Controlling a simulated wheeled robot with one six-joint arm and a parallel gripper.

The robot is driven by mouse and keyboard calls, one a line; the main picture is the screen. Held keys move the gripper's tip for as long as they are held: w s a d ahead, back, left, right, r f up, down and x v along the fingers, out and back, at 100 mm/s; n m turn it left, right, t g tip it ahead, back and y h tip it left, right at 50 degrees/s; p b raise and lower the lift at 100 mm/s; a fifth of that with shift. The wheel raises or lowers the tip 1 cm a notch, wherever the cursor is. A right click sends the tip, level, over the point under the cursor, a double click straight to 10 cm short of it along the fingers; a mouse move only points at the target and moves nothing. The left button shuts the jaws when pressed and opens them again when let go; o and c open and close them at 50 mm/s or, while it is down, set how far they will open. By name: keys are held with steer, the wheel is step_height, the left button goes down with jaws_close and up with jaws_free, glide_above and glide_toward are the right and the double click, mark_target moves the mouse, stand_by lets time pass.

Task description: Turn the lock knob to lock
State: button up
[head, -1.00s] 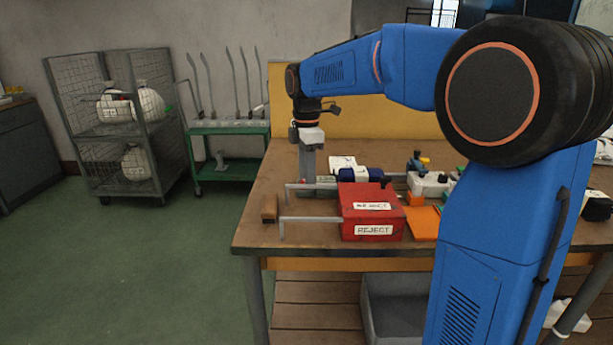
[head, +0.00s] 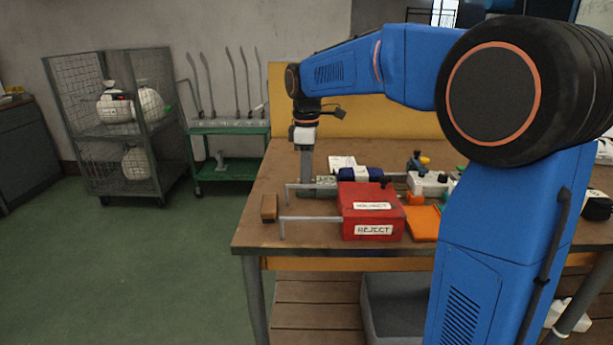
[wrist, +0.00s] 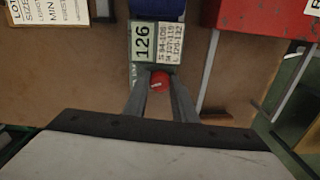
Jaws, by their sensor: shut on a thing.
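The red lock knob (wrist: 159,82) shows in the wrist view, between the two fingers of my gripper (wrist: 160,92). The fingers are shut on it from both sides. A light streak marks its top. Just beyond the knob is a grey-green block with a label reading 126 (wrist: 143,42) and a size label beside it. In the head view my gripper (head: 306,185) points straight down at the left end of this fixture (head: 326,182); the knob is hidden there.
A red REJECT box (head: 372,228) with two grey bars reaching left stands in front of the fixture. A small brown block (head: 269,207) lies near the table's left edge. A white card (head: 342,162) lies behind. Bare table (head: 290,165) shows left of my gripper.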

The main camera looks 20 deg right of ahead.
steer(key=shift+m, duration=1.9)
steer(key=o, duration=1)
steer(key=shift+o, duration=0.2)
